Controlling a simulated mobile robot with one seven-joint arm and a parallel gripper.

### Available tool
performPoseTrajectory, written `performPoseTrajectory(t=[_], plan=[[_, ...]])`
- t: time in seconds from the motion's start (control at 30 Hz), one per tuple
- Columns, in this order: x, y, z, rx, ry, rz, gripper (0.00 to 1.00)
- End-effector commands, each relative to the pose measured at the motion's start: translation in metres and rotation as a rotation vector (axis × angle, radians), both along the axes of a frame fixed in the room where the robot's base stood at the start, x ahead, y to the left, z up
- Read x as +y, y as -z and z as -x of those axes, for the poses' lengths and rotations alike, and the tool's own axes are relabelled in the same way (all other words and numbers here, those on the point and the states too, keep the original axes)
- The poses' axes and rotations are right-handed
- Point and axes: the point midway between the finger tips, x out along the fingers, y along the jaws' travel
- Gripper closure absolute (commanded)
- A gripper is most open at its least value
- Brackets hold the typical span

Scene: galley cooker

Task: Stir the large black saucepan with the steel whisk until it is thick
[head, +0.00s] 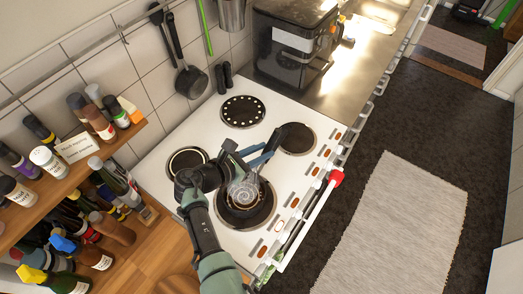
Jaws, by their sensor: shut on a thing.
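The large black saucepan (262,208) sits on the front left burner of the white cooker, partly covered by my arm. A pale coiled wire shape, which looks like the head of the steel whisk (243,191), shows over the pan's opening. My gripper (262,156) is above the pan's far side, with its blue-grey fingers pointing right. It is shut on the whisk, though the handle is mostly hidden between my wrist and fingers. I cannot tell how deep the whisk sits or how thick the contents are.
The white cooker top (205,130) has other burners around the pan. A red object (336,177) is at its front edge. Bottles crowd the wooden shelf (75,165) at left. A black appliance (292,45) stands behind on the steel counter. The floor at right has a pale rug (395,225).

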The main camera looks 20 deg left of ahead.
Motion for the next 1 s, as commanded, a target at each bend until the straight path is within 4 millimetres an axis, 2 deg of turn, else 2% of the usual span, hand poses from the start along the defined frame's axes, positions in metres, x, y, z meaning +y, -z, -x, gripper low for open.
performPoseTrajectory(t=[0.53, 1.0], plan=[[0.0, -0.046, 0.0, -0.001, 0.001, -0.002, 1.0], [0.0, -0.05, 0.0, 0.0, 0.0, 0.0, 1.0]])
